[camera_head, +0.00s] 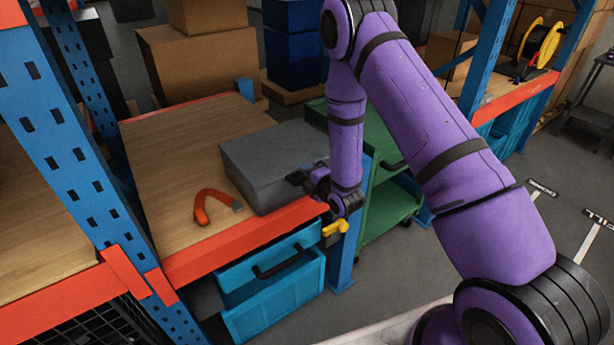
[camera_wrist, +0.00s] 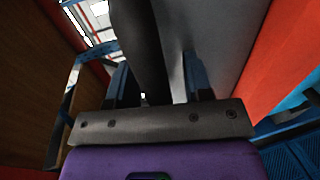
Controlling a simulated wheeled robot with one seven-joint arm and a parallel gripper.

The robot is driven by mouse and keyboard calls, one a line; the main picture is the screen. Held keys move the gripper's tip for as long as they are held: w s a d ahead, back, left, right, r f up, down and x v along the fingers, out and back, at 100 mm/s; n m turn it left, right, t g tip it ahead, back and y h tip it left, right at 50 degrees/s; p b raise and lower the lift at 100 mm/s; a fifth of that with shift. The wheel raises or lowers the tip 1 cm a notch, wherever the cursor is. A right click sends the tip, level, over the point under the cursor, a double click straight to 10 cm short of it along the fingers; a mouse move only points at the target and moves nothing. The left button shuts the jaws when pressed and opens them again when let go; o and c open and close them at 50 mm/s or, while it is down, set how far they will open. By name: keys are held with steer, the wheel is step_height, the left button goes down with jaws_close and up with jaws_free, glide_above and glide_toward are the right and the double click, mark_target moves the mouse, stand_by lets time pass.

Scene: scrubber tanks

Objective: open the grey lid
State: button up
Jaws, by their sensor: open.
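The grey lid (camera_head: 272,150) is the flat top of a grey box (camera_head: 262,192) on the wooden shelf, and it looks shut. In the wrist view, a dark grey edge (camera_wrist: 138,40), which looks like the lid's rim, runs between my fingers. The lighter grey box side (camera_wrist: 210,40) lies to its right. My gripper (camera_head: 302,177) is at the box's right front end, and it also shows in the wrist view (camera_wrist: 158,82). Its blue fingers are apart, one on each side of the dark edge. Whether they touch it is unclear.
An orange curved tool (camera_head: 212,205) lies left of the box. The red shelf beam (camera_head: 240,243) runs just in front. Below are blue bins (camera_head: 262,310) and a yellow piece (camera_head: 335,228). A green cart (camera_head: 385,205) stands to the right.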

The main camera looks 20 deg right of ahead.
steer(key=shift+s, duration=0.15)
jaws_close()
